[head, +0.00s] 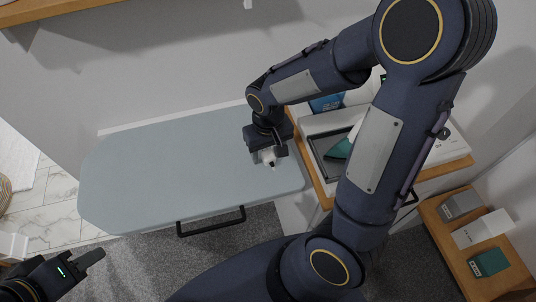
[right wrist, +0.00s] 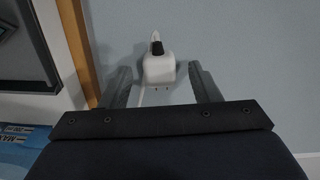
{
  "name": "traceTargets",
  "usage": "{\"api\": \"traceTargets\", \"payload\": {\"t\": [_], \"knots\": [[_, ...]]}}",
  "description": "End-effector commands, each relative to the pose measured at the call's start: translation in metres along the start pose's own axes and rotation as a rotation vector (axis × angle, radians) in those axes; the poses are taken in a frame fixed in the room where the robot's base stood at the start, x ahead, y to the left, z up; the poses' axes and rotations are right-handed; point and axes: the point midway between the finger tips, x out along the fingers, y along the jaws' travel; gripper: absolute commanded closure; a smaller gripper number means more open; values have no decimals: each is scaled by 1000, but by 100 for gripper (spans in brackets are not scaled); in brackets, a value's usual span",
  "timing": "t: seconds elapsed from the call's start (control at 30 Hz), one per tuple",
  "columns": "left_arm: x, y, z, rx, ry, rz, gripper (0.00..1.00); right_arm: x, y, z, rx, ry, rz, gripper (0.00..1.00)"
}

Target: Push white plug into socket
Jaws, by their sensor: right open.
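The white plug (right wrist: 158,70) is a small block with a black part at its top and thin prongs at its lower edge. It sits between the two spread fingers of my right gripper (right wrist: 160,66), with a gap on each side. In the head view my right gripper (head: 267,156) points down over the right end of the blue-grey bench top, and the white plug (head: 268,160) shows at its fingers. My left gripper (head: 80,262) is at the lower left, far from the plug; its finger opening is not clear. I cannot make out a socket for certain.
The blue-grey bench top (head: 170,170) is otherwise clear, with a black handle (head: 212,222) at its front. A wooden-edged cabinet with a tray (head: 330,150) stands to the right. Several small boxes (head: 482,229) stand on a lower right shelf. A white cord runs beside the plug.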

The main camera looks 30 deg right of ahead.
Motion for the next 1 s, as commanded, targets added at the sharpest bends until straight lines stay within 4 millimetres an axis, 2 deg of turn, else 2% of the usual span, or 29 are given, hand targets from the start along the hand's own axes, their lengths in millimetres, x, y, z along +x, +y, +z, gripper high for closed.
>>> {"api": "traceTargets", "payload": {"t": [0.2, 0.57, 0.83, 1.0], "knots": [[0, 0, 0, 0, 0, 0, 64, 0, 0, 0, 1, 1, -1, 45], [0, 0, 0, 0, 0, 0, 64, 0, 0, 0, 0, 1, -1, 92], [0, 0, 0, 0, 0, 0, 64, -1, 0, 0, 0, 1, -1, 93], [-1, 0, 0, 0, 0, 0, 64, -13, -1, -1, 0, 5, -2, 93]]}}
